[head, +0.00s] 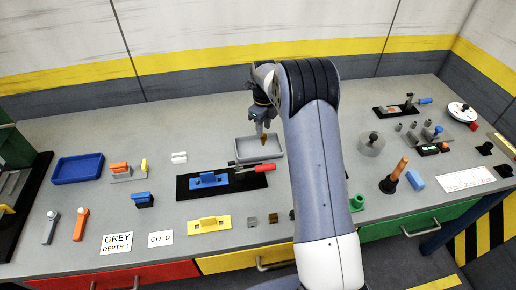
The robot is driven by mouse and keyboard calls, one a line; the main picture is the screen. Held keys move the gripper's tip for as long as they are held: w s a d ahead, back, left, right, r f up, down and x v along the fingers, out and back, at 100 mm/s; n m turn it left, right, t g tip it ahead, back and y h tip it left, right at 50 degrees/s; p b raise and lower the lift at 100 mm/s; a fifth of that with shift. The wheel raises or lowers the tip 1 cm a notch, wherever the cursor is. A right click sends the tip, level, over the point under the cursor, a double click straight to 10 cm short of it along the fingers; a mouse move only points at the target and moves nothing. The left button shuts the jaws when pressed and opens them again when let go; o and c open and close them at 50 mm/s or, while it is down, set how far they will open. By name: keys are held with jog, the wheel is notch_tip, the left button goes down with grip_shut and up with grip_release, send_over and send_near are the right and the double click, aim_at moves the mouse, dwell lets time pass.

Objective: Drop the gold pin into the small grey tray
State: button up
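The small grey tray (246,152) lies on the bench near the middle, behind a black board. My gripper (262,131) points down over the tray's back part. A small gold-brown pin (263,139) shows at its fingertips, and the fingers look shut on it. The pin appears above the tray floor, but its exact height is hard to tell. My arm covers the area just right of the tray.
A red-handled clamp and a blue block (208,181) sit on the black board in front of the tray. A blue tray (77,168) stands at left. GREY and GOLD cards (160,239) lie at the front. A round grey disc (371,144) stands right of my arm.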

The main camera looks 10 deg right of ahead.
jog(key=shift+o, duration=1.3)
notch_tip(320, 180, up, 11)
jog(key=b, duration=0.1)
jog(key=shift+b, duration=0.4)
jog(key=shift+f, duration=0.1)
notch_tip(320, 180, down, 11)
jog(key=shift+r+p, duration=0.2)
jog(key=shift+p, duration=0.8)
notch_tip(320, 180, up, 4)
jog(key=shift+f+p, duration=0.1)
jog(key=shift+p, duration=1.15)
jog(key=shift+r+p, duration=0.5)
jog(key=shift+r, duration=0.35)
